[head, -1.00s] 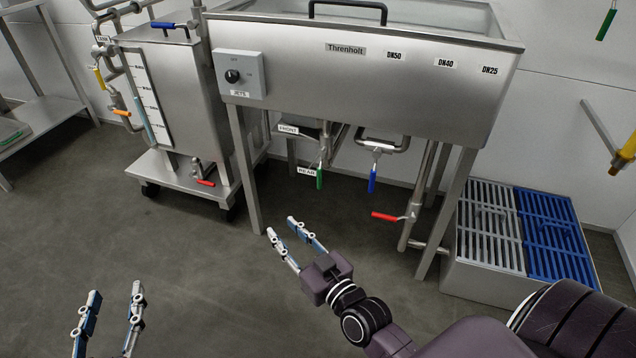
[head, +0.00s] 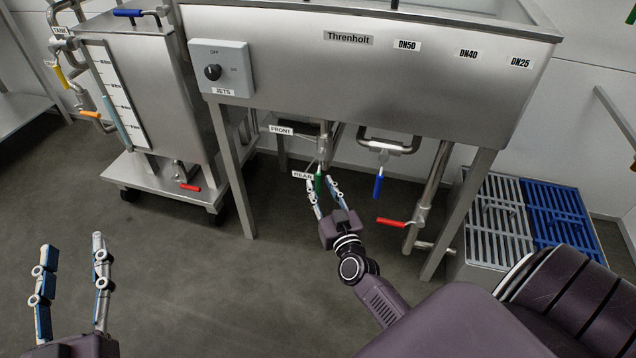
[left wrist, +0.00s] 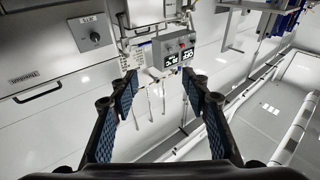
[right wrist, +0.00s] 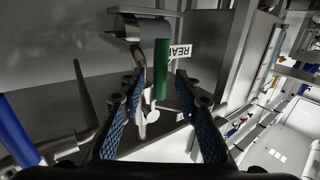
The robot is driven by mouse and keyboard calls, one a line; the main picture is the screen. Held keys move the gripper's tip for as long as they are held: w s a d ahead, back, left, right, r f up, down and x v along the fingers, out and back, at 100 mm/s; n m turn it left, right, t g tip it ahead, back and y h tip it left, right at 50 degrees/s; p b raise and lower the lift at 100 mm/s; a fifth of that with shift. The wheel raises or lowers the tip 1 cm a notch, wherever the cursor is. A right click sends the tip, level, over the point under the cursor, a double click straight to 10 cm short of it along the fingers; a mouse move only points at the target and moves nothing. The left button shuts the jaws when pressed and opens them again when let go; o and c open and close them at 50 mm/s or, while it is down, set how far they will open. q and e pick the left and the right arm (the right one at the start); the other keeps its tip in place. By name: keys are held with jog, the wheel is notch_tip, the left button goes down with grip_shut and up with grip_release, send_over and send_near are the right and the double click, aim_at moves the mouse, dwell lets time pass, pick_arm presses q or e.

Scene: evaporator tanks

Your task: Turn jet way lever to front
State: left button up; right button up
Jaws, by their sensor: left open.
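The jet way lever is the green handle (head: 319,183) hanging down under the tank, between the FRONT label (head: 281,130) and the REAR label (head: 303,175). In the right wrist view the green lever (right wrist: 161,68) hangs ahead, its lower end between the fingertips, with a gap on both sides. The REAR label (right wrist: 180,52) is just right of it there. My right gripper (head: 322,185) is open at the lever's lower end. My left gripper (head: 73,245) is open and empty, low at the left over the floor; its open fingers also show in the left wrist view (left wrist: 157,88).
A tank leg (head: 232,170) stands to the left. The wheeled tank (head: 150,95) is further left, and slatted grates (head: 495,215) lie at the right. The floor in front is clear.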

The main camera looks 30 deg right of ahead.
pick_arm(q)
jog(key=shift+s+d+r+t+h, duration=0.15)
jog(key=shift+r+t, duration=0.15)
jog(key=shift+r, duration=0.35)
jog(key=shift+s+a+r+t+h, duration=0.1)
jog(key=shift+s+r+t, duration=0.15)
jog(key=shift+r, duration=0.35)
jog(key=shift+s+d+r+t+h, duration=0.15)
jog(key=shift+r+t, duration=0.2)
jog(key=shift+r, duration=0.3)
pick_arm(e)
jog(key=shift+x, duration=1.3)
pick_arm(q)
jog(key=shift+a, duration=0.1)
pick_arm(e)
grip_shut()
